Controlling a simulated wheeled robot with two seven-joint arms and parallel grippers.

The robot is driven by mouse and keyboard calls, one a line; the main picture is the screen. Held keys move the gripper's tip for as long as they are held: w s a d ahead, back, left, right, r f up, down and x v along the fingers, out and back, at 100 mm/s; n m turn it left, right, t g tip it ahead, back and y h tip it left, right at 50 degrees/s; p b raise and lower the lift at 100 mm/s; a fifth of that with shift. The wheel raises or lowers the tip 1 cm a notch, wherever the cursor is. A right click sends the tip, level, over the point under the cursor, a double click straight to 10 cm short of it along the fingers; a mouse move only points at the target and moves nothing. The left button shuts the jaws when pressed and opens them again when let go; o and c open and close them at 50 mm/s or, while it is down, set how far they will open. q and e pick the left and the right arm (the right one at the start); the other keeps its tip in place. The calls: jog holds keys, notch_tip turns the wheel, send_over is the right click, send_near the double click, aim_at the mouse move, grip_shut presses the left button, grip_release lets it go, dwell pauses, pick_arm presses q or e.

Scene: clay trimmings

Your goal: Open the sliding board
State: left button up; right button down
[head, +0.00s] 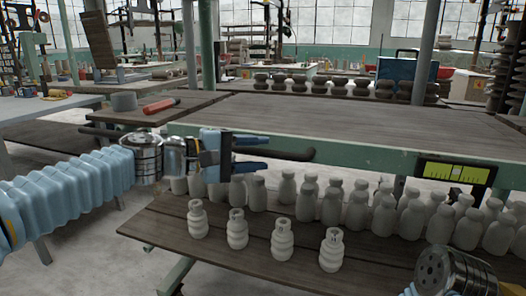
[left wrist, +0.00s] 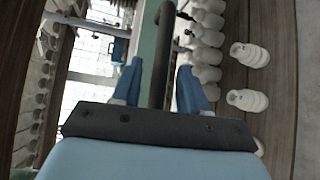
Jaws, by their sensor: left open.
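A wide dark-brown plank board (head: 340,116) lies on top of a green-edged bench, and I take it for the sliding board. A dark round bar (head: 298,154) runs along the bench's front edge. My left gripper (head: 267,153) is open at this bar, its blue fingers pointing right. In the left wrist view the bar (left wrist: 159,62) passes between the spread fingers (left wrist: 160,76); I cannot tell whether either finger touches it. Only part of my right arm shows at the lower right of the head view; its gripper is out of view.
Several pale clay bottles (head: 333,250) stand on the lower wooden shelf (head: 180,238) below the bench. A green-screened panel (head: 455,172) is on the bench front at right. The board top is clear.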

pick_arm(q)
jog(key=shift+x, duration=1.05)
jog(key=shift+c, duration=0.2)
grip_shut()
